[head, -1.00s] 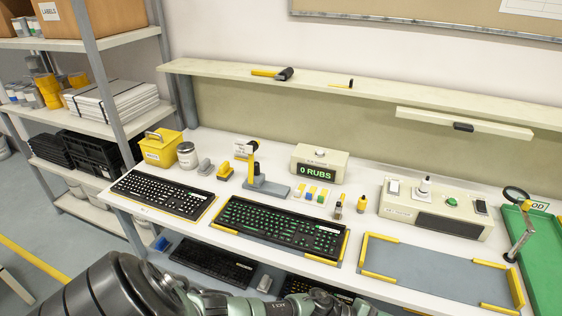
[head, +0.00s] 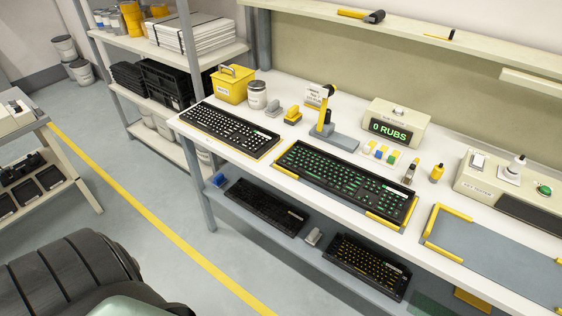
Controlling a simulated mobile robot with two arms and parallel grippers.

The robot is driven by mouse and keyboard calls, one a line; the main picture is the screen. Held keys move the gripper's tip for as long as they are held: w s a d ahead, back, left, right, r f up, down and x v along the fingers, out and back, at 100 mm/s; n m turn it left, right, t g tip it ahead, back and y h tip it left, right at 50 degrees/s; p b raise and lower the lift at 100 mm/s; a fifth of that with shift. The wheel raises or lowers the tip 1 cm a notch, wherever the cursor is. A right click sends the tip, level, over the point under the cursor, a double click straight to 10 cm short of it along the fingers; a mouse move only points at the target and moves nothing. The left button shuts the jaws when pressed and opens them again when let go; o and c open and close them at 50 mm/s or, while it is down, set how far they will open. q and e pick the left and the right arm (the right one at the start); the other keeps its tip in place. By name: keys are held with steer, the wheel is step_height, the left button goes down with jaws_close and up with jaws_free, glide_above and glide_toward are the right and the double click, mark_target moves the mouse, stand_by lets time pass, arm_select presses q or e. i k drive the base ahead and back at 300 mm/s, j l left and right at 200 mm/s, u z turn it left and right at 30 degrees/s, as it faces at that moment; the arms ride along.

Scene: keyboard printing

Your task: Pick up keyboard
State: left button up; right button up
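Two more dark keyboards, one at the left (head: 265,206) and one with yellowish keys (head: 366,265), lie on the shelf below the bench top. Part of my own body fills the lower left corner. Neither of my grippers shows, so their state is hidden.
A counter box reading "0 RUBS" (head: 396,124), a yellow bin (head: 232,84), a jar (head: 257,95) and a stand (head: 333,136) stand behind the keyboards. An empty grey mat (head: 490,250) lies at right. The floor (head: 140,190) left of the bench is open.

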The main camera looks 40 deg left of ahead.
mark_target(390, 201)
steer(key=i+u, duration=0.5)
steer(key=i+l+u, duration=0.2)
steer(key=i+u, duration=0.3)
